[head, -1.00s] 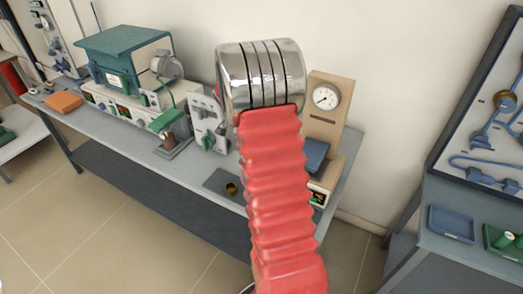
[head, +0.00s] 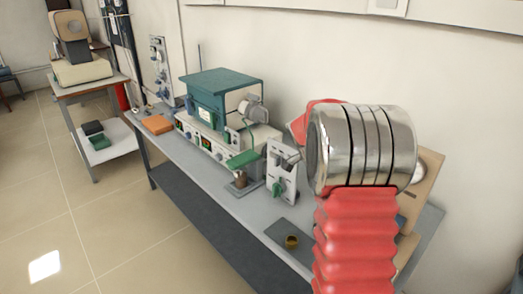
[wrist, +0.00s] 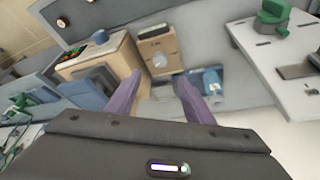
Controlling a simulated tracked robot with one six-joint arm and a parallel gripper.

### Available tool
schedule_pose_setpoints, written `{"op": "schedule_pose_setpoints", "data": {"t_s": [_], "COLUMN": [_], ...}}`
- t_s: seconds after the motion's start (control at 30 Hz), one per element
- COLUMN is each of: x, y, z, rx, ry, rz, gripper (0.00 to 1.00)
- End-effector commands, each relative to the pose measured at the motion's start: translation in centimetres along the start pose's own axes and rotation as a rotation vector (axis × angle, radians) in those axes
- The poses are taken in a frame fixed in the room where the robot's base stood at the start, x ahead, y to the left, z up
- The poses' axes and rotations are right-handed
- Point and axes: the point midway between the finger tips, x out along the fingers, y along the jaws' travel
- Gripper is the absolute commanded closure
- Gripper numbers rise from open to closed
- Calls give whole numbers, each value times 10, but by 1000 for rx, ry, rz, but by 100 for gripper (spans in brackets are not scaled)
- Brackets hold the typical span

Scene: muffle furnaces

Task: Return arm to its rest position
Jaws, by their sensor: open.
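My arm shows in the head view as a red ribbed sleeve (head: 355,240) topped by a banded metal joint (head: 365,150), in front of the bench's right end. My gripper is not visible in the head view. In the wrist view my gripper (wrist: 158,82) shows two purple fingers spread apart with nothing between them. Behind the fingers are a beige cabinet (wrist: 105,65) with a dark front and a smaller beige unit with a round dial (wrist: 160,60).
A side table (head: 90,90) stands far left. Tiled floor (head: 60,220) is open at left.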

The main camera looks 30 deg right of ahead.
Motion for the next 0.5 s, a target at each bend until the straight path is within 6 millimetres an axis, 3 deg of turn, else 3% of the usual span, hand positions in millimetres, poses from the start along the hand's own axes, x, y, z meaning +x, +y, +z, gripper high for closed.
{"op": "schedule_pose_setpoints", "data": {"t_s": [0.27,0.5], "x": [0,8], "y": [0,8], "z": [0,13], "rx": [-40,-272], "ry": [0,-34], "rz": [0,9], "gripper": [52,52]}}
